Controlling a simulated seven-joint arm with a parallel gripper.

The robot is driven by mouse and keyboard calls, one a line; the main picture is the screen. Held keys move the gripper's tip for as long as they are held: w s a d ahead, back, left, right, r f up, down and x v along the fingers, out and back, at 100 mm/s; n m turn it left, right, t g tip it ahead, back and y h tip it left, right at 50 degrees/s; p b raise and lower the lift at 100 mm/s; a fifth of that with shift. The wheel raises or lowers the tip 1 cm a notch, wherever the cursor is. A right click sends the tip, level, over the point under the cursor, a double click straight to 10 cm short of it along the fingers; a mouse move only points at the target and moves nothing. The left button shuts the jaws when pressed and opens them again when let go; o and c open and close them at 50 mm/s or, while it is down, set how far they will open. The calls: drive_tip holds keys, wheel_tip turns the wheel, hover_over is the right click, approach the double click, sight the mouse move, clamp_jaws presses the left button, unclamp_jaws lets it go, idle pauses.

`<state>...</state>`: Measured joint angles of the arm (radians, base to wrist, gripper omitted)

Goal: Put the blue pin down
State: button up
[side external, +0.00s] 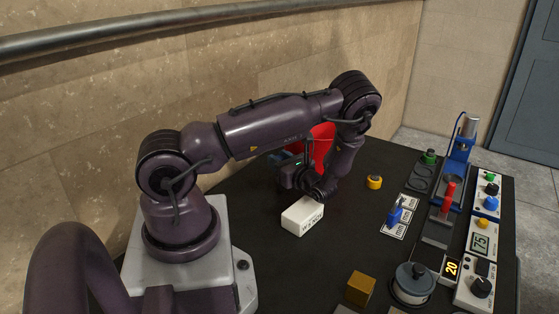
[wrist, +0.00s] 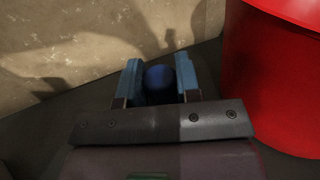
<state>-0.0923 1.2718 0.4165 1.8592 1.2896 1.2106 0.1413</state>
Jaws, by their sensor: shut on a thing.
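My gripper (wrist: 158,88) has its two blue fingers shut on the blue pin (wrist: 160,77). Only the dark blue rounded end of the pin shows between the fingers; the rest is hidden. In the side external view my gripper (side external: 284,158) is at the back of the dark table, just left of a red bin, partly hidden by my arm. The held pin cannot be made out there.
The red bin (wrist: 285,75) stands close to the right of my gripper. A white box (side external: 302,218) is in front. A blue-topped piece (side external: 394,215) stands on white cards to the right.

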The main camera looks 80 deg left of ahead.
drive_tip(key=shift+f, duration=0.15)
drive_tip(key=o, duration=1)
